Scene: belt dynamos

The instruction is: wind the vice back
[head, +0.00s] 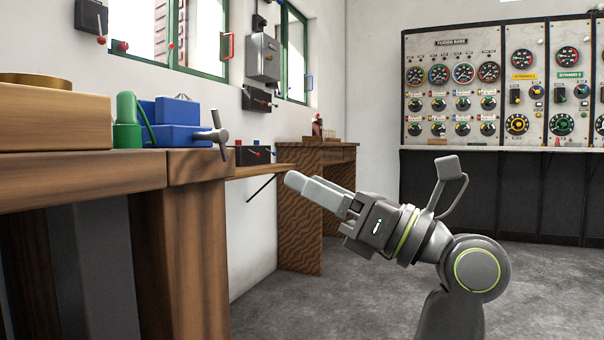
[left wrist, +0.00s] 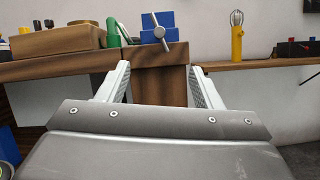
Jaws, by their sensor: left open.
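The blue vice (head: 180,112) sits on the end of the wooden bench at the left, with its grey crossbar handle (head: 222,136) facing right and tilted from upright. In the left wrist view the vice (left wrist: 161,20) is straight ahead, its handle (left wrist: 159,31) slanting over the bench edge. My left gripper (head: 297,184) is open and empty, to the right of the vice and lower than it, apart from the handle. In the left wrist view its two fingers (left wrist: 157,68) are spread below the handle. My right gripper is not in view.
A green object (head: 127,122) stands beside the vice, left of it, and a wooden box (head: 55,118) is farther left. A yellow tool (left wrist: 237,38) stands on the shelf right of the vice. A gauge panel (head: 480,85) lines the back wall. The grey floor is open.

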